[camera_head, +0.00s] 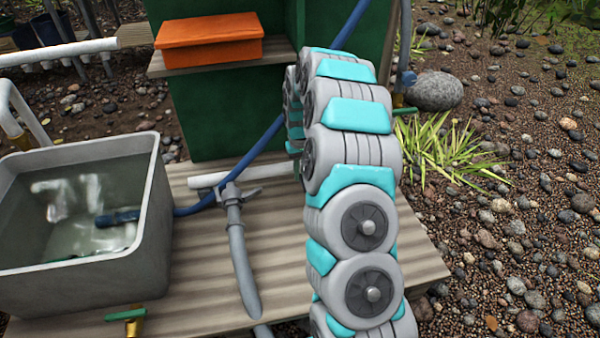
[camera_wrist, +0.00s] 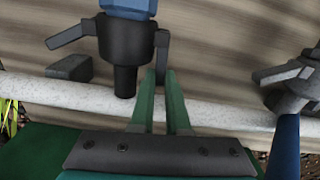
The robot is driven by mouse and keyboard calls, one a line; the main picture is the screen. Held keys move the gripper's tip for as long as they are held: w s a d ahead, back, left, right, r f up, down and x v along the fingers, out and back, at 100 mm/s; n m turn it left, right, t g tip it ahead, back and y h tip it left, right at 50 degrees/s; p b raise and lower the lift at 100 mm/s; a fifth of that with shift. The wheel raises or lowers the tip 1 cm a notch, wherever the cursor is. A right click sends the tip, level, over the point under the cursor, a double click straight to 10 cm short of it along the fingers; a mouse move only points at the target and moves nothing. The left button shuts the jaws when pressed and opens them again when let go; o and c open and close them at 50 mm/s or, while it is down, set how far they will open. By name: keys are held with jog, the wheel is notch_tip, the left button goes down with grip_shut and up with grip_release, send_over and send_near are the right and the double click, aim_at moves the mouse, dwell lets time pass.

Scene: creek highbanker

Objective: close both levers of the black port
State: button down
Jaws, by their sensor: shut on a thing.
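The black port (camera_wrist: 124,48) stands at the upper middle of the wrist view, with a blue fitting (camera_wrist: 128,8) on top. Its left lever (camera_wrist: 70,34) sticks out sideways, sloping slightly down, away from the body. Its right lever (camera_wrist: 162,52) hangs down close beside the body. My gripper (camera_wrist: 160,76) has its green fingertips shut on the lower end of this right lever. In the head view my arm fills the centre and hides the black port and my gripper.
A grey fitting (camera_wrist: 292,82) with levers and a blue hose (camera_wrist: 285,145) is at right in the wrist view. A white pipe (camera_wrist: 45,90) runs behind my fingers. A water tub (camera_head: 160,215) and an orange box (camera_head: 208,40) stand left of my arm.

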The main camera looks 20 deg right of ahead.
jog(key=c, duration=0.9)
grip_release()
jog(key=s+a+r+n, duration=0.1)
jog(key=a+r+n, duration=0.3)
jog(key=r+n, duration=0.5)
jog(key=s+a+r+m, duration=0.1)
jog(key=s+a+r, duration=0.4)
jog(key=s, duration=0.4)
jog(key=s+a+r+m, duration=0.1)
jog(key=s+a+r, duration=0.4)
jog(key=s, duration=0.5)
jog(key=shift+a+g, duration=0.2)
jog(key=shift+g, duration=0.1)
